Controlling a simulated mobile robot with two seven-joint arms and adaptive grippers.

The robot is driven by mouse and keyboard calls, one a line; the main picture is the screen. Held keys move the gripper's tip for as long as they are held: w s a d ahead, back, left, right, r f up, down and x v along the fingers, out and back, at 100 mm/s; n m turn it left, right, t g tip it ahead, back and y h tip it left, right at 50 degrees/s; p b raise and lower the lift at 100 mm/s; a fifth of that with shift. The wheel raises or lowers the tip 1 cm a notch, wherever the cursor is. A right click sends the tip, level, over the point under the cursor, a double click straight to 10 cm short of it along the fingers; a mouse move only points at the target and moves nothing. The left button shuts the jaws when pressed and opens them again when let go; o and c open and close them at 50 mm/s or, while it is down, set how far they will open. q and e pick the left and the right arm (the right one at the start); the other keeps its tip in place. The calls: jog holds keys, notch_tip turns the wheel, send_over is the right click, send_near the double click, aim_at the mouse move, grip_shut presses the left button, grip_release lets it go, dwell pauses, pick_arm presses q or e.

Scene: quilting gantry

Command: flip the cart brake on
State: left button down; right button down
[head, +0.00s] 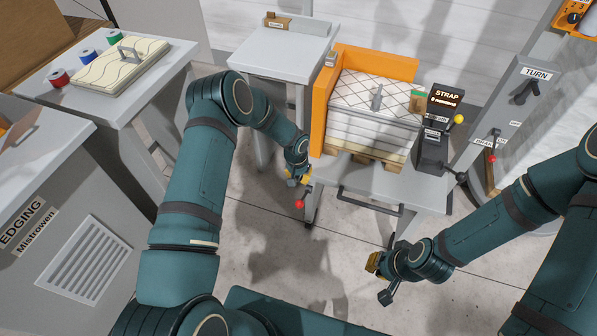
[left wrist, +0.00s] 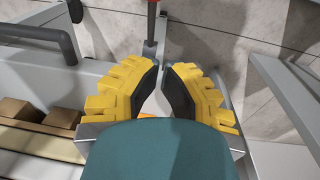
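The cart (head: 425,190) is a grey table with an orange frame and a stack of quilts. A lever with a red knob (head: 300,203) sticks out low at its left front corner. Its red end and grey shaft show at the top of the left wrist view (left wrist: 150,45). My left gripper (head: 298,178) is just above the knob in the head view. Its yellow fingers (left wrist: 161,65) stand apart with a narrow gap, nothing visibly held; contact with the lever cannot be told. My right gripper (head: 374,262) is over the floor at right, away from the lever; its finger gap is hidden.
A strap machine (head: 438,145) stands on the cart's right side. A grey post (head: 515,95) with a TURN handle and another red-knobbed lever (head: 491,158) stands further right. A cart handle bar (head: 370,202) juts out in front. The floor between my arms is clear.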

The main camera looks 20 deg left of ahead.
aim_at(304, 196)
pick_arm(q)
notch_tip(304, 196, down, 6)
jog(key=s+d, duration=0.1)
jog(key=shift+s+f+b, duration=0.15)
jog(key=shift+s+b, duration=0.2)
jog(key=shift+s, duration=0.05)
pick_arm(e)
jog(key=shift+w+f, duration=0.1)
jog(key=shift+f, duration=0.35)
pick_arm(q)
jog(key=shift+s+a, duration=0.1)
pick_arm(e)
jog(key=shift+d, duration=0.1)
pick_arm(q)
jog(key=shift+s+f+t, duration=0.15)
jog(key=shift+f+t, duration=0.05)
jog(key=shift+t, duration=0.3)
pick_arm(e)
jog(key=shift+d+f, duration=0.2)
jog(key=shift+d, duration=0.5)
